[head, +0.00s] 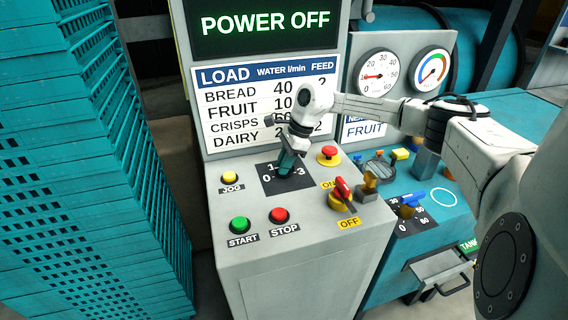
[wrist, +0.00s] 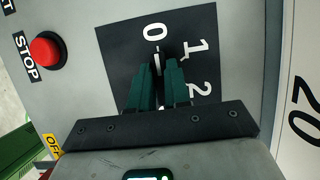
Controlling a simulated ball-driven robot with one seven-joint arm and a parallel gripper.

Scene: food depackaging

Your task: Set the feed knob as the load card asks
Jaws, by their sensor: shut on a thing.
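My gripper (head: 286,164) reaches down onto the black dial plate (head: 267,184) on the grey console. In the wrist view its green fingers (wrist: 160,80) are shut on the feed knob, which they mostly hide. A pale pointer mark (wrist: 157,63) shows between the fingertips and points roughly at the 0. The 1 and 2 are visible to the right of the fingers. The load card (head: 265,105) has rows for bread, fruit, crisps and dairy. Its feed column is partly covered by my arm; bread reads 2 and dairy 2. A sign (head: 365,130) reads FRUIT.
The display (head: 262,20) reads POWER OFF. Around the dial are a yellow jog button (head: 229,178), green start (head: 239,225), red stop (head: 279,215), a red mushroom button (head: 328,155) and a red-handled on/off switch (head: 342,194). Teal crates (head: 80,160) stand at the left.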

